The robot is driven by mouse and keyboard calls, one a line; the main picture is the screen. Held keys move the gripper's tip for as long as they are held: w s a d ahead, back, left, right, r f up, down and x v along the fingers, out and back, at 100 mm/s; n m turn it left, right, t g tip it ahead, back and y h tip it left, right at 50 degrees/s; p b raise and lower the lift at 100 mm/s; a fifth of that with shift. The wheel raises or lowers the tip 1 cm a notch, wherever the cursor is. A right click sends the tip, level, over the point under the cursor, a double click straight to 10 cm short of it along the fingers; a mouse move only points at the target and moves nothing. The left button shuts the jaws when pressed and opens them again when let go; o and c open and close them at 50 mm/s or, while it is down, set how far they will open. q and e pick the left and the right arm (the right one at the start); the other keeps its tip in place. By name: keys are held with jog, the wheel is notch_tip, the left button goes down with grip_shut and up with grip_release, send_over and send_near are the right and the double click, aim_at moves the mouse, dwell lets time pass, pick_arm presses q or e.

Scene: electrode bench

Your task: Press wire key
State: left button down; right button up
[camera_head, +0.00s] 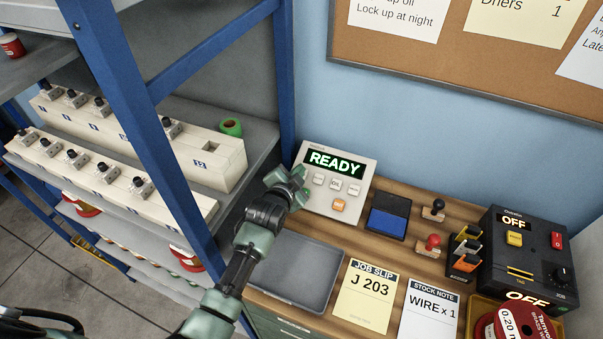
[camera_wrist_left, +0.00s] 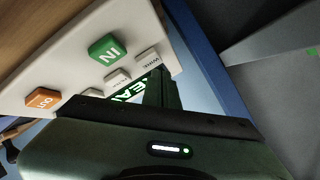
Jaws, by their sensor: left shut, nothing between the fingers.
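A white keypad (camera_head: 356,168) with a green READY screen (camera_head: 335,162) stands at the back of the bench. The wire key is a small white key marked WIRE in the left wrist view (camera_wrist_left: 148,59), beside the green IN key (camera_wrist_left: 108,49). In the head view it appears to be the leftmost white key (camera_head: 319,179). My left gripper (camera_head: 298,178) is shut and empty at the keypad's left edge, just left of that key. I cannot tell whether its tips touch the keypad. My right gripper is out of view.
The orange OUT key (camera_head: 338,205) is low on the keypad. A grey tray (camera_head: 290,272) lies in front. A blue ink pad (camera_head: 388,219), stamps (camera_head: 433,243) and a black machine (camera_head: 525,255) stand to the right. A blue-framed shelf (camera_head: 120,100) is at left.

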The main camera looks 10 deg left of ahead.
pick_arm(q)
jog(key=shift+w+f+b, duration=0.25)
jog(key=shift+f+b, duration=0.1)
jog(key=shift+f, duration=0.25)
dwell(0.7)
dwell(0.4)
jog(key=shift+s+r+p, duration=0.35)
jog(key=shift+r+p, duration=0.45)
jog(key=shift+p, duration=0.25)
jog(key=r+p, duration=0.2)
jog(key=p, duration=0.1)
jog(key=shift+s+a+r, duration=0.1)
jog(key=shift+s+r, duration=0.15)
jog(key=shift+s, duration=0.1)
jog(key=shift+s+a+r, duration=0.1)
jog(key=shift+s+r, duration=0.15)
jog(key=shift+r, duration=0.3)
jog(key=shift+s+r, duration=0.25)
jog(key=shift+r, duration=0.25)
